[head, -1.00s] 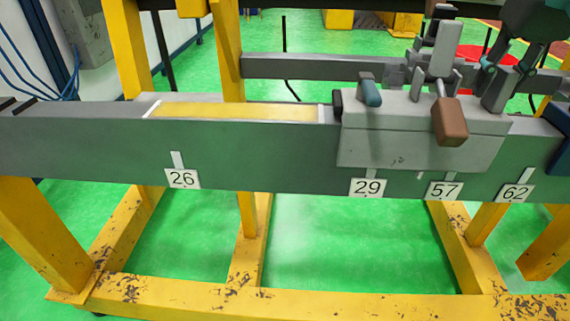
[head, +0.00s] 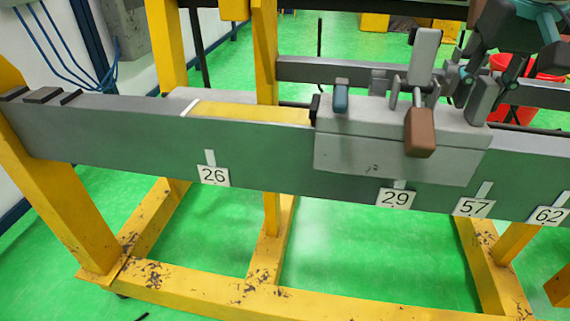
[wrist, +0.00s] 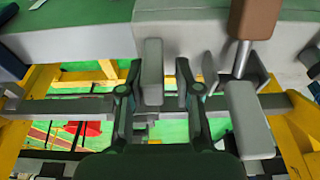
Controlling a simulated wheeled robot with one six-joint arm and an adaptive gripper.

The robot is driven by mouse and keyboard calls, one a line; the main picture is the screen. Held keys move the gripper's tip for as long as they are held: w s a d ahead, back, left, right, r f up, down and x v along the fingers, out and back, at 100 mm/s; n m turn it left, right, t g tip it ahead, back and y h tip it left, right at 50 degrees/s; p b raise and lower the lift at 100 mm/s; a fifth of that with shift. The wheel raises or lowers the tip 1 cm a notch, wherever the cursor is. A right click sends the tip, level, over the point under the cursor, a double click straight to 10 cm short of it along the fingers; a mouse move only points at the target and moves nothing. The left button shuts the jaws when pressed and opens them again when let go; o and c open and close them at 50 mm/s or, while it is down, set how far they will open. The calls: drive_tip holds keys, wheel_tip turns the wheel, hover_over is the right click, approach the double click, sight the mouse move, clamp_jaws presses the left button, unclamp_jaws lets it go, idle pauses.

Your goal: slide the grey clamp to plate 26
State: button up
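The grey clamp (head: 395,150) sits on the long grey beam. Its left edge lies between plate 26 (head: 214,175) and plate 29 (head: 394,197), and its body spans above plate 29. It carries a brown handle (head: 419,132), a blue knob (head: 341,98) and grey uprights. My gripper (head: 487,82) is at the clamp's right end. In the wrist view, the fingers of my gripper (wrist: 157,72) stand open on either side of an upright grey block (wrist: 152,68) of the clamp. The left finger is close to the block; contact is unclear.
Plate 57 (head: 473,206) and plate 62 (head: 551,214) hang further right on the beam (head: 120,135). A yellow strip (head: 250,113) lies along the top, left of the clamp. Dark blocks (head: 42,96) sit at the beam's left end. The front face near plate 26 is clear.

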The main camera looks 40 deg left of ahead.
sight(344, 82)
drive_tip(key=shift+s+a, duration=0.55)
drive_tip(key=shift+a, duration=0.3)
drive_tip(key=shift+s+a+p, duration=0.5)
drive_tip(key=shift+s+a, duration=0.5)
drive_tip(key=shift+a, duration=0.5)
drive_tip(key=shift+s+a+p, duration=0.5)
drive_tip(key=shift+s+a, duration=0.5)
drive_tip(key=shift+a, duration=0.45)
drive_tip(key=shift+s+a+p, duration=0.5)
drive_tip(key=shift+s+a, duration=0.5)
drive_tip(key=shift+a, duration=0.5)
drive_tip(key=shift+s+a, duration=0.8)
drive_tip(key=shift+a, duration=0.35)
drive_tip(key=shift+s+a, duration=0.75)
drive_tip(key=shift+a, duration=0.35)
drive_tip(key=shift+s+a, duration=1.15)
drive_tip(key=shift+a, duration=0.55)
drive_tip(key=shift+s+a, duration=1.1)
drive_tip(key=shift+a, duration=0.55)
drive_tip(key=shift+s+a, duration=1.15)
drive_tip(key=shift+a, duration=0.55)
drive_tip(key=shift+s+a, duration=0.25)
drive_tip(key=shift+a, duration=0.15)
drive_tip(key=shift+w+d, duration=0.15)
drive_tip(key=shift+d, duration=0.1)
